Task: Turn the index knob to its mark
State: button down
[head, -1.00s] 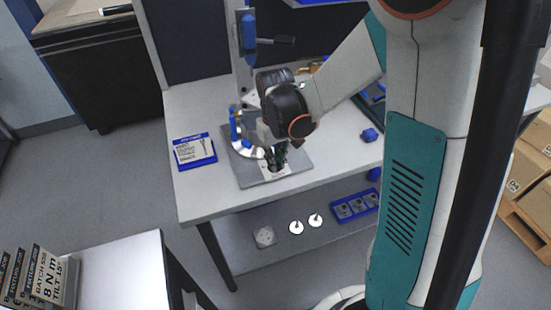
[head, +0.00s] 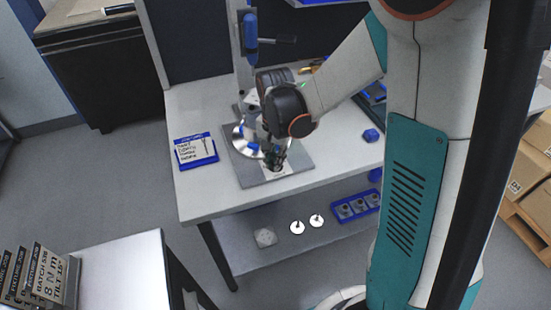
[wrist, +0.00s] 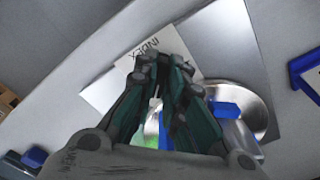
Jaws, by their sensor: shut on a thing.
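My gripper (head: 276,160) is over the front of a grey base plate (head: 247,172) on the workbench. In the wrist view its dark green fingers (wrist: 160,82) are closed together, pointing at a white label reading INDEX (wrist: 150,42). The fingers and palm hide most of the index knob, so its pointer and mark cannot be read. A thin pale piece (wrist: 154,103) shows between the fingers. A round metal disc (head: 240,137) with a blue part (head: 253,148) stands just beside the gripper; the wrist view shows the disc (wrist: 258,112) and blue part (wrist: 228,106) too.
A column with a blue clamp (head: 251,35) rises behind the plate. A blue-framed card (head: 196,151) lies left on the bench, and a small blue block (head: 371,135) right.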

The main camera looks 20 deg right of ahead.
jog(key=shift+w+m, duration=0.1)
jog(key=shift+m, duration=1.8)
jog(key=c, duration=1.7)
grip_release()
jog(key=shift+o, duration=0.2)
notch_tip(320, 180, up, 12)
